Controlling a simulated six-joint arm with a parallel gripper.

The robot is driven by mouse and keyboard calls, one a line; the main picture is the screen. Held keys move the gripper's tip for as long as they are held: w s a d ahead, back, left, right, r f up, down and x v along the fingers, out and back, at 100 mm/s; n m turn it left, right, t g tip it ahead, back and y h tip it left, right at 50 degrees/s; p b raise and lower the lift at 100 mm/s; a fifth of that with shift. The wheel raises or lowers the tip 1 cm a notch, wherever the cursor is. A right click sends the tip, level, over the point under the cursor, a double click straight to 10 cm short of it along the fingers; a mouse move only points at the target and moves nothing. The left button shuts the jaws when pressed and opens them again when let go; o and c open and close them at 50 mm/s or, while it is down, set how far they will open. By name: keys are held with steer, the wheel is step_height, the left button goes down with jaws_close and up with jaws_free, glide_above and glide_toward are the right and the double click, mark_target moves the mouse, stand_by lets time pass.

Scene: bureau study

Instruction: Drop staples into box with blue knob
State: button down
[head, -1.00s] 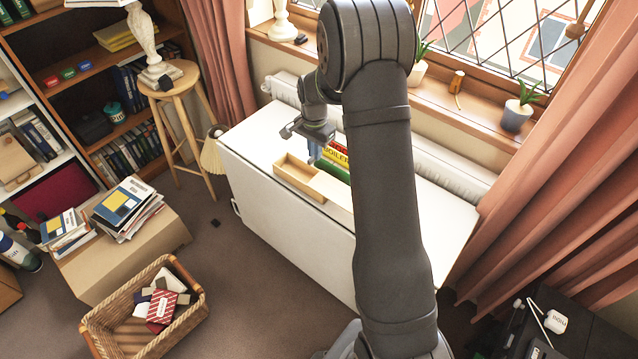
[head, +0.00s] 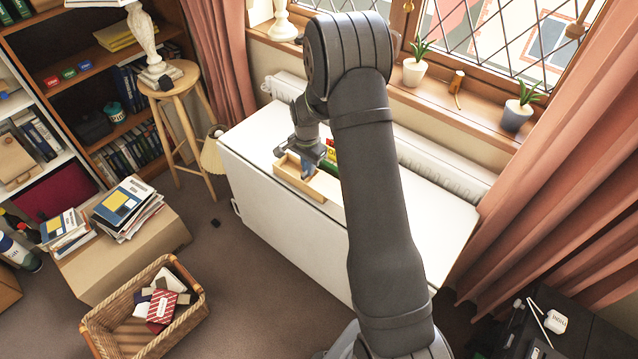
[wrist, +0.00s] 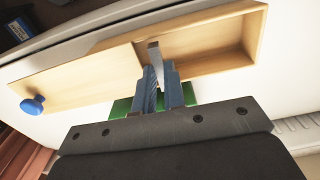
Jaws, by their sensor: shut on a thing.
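The pale wooden box (head: 318,187) lies on the white cabinet top. In the wrist view the box (wrist: 75,80) has a blue knob (wrist: 33,105) at its left end, a flat lid over its left part and an open, empty-looking compartment on the right. My gripper (wrist: 160,80) has blue fingers shut on a thin grey strip of staples (wrist: 154,52), which points away from me. The strip's tip shows over the box, beside the lid's edge and the open compartment. Its height above the box is hard to tell. My gripper (head: 307,170) also shows over the box in the head view.
A green object (wrist: 122,105) lies beside the box, partly behind my fingers. The white cabinet top (head: 425,205) is clear to the right. A radiator (head: 450,175) and window sill stand behind. A wicker basket (head: 100,325) sits on the floor.

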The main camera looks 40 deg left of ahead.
steer(key=c, duration=1.4)
jaws_free()
step_height(320, 180, up, 18)
steer(key=shift+f, duration=0.25)
step_height(320, 180, down, 16)
steer(key=shift+r, duration=0.15)
